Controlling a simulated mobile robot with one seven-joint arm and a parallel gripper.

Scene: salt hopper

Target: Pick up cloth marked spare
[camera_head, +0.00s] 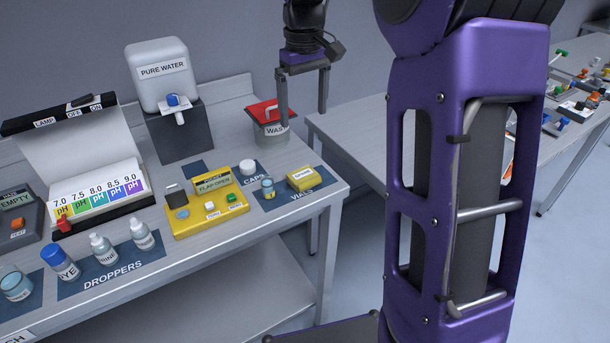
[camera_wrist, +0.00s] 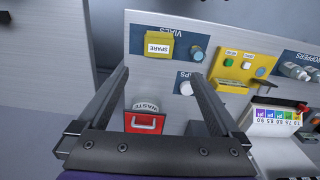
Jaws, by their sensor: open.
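The yellow cloth marked SPARE (camera_head: 302,180) lies folded on the dark VIALS mat (camera_head: 284,197) near the right end of the bench. In the wrist view the cloth (camera_wrist: 157,47) shows beyond my fingertips, roughly between their lines, with its label readable. My gripper (camera_head: 304,118) is open and empty, pointing down, behind and above the cloth in the head view. Its two fingers (camera_wrist: 159,75) stand wide apart in the wrist view. Nothing touches the cloth from my side.
A WASTE pot with a red lid (camera_head: 267,110) stands by the left finger in the head view. A small vial (camera_head: 268,187) sits left of the cloth. A yellow tester (camera_head: 207,208), caps and droppers lie farther left. The bench (camera_head: 333,186) ends just right of the mat.

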